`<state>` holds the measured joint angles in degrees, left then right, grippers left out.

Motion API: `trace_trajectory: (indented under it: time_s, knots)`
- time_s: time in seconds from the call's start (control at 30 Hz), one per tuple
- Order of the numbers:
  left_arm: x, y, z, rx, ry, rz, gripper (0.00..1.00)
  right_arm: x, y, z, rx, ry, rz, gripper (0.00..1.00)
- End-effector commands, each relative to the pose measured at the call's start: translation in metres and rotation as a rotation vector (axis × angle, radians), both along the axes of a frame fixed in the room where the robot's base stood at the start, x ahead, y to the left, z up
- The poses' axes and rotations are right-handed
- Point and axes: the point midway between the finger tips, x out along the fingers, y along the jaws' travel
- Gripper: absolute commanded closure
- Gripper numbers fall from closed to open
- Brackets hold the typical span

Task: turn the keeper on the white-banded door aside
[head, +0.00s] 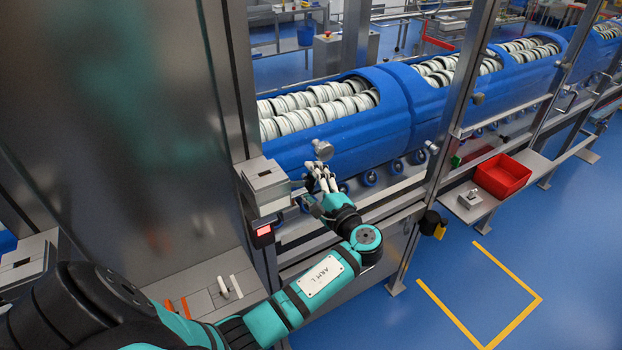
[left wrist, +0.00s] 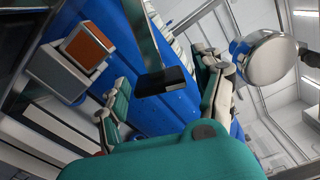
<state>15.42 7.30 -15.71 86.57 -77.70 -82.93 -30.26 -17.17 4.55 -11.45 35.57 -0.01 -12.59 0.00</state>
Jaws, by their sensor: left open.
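My left gripper (head: 322,182) reaches in front of the blue carrier line beside the grey post box, its fingers apart with nothing seen between them. A round grey metal knob (head: 323,150) stands just beyond its fingertips; I cannot tell if this is the keeper. In the left wrist view the open fingers (left wrist: 160,85) straddle a grey bar with a black end block (left wrist: 163,80). A round metal disc (left wrist: 271,58) is at the upper right, apart from the fingers. No white band on a door can be made out. My right gripper is not in view.
Blue carriers (head: 350,140) with rows of white-rimmed tubs run back to the right. A steel post (head: 462,100) stands right of my arm. A red bin (head: 502,175) sits on a side shelf. A large steel panel (head: 110,120) fills the left.

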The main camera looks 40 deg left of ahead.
Motion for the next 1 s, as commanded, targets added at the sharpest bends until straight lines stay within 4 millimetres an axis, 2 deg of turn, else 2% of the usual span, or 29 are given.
trace_trajectory:
  time_s: [0.3, 0.8, 1.0]
  knots:
    - [0.0011, 0.0021, -0.0001, 0.0, -0.001, 0.0, 0.32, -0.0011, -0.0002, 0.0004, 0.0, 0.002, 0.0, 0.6]
    - [0.0009, 0.0018, -0.0002, 0.0, 0.0, -0.001, 0.98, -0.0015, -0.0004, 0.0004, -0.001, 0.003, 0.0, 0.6]
    - [0.0009, 0.0017, -0.0002, -0.001, 0.001, -0.001, 1.0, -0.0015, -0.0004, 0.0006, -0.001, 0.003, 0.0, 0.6]
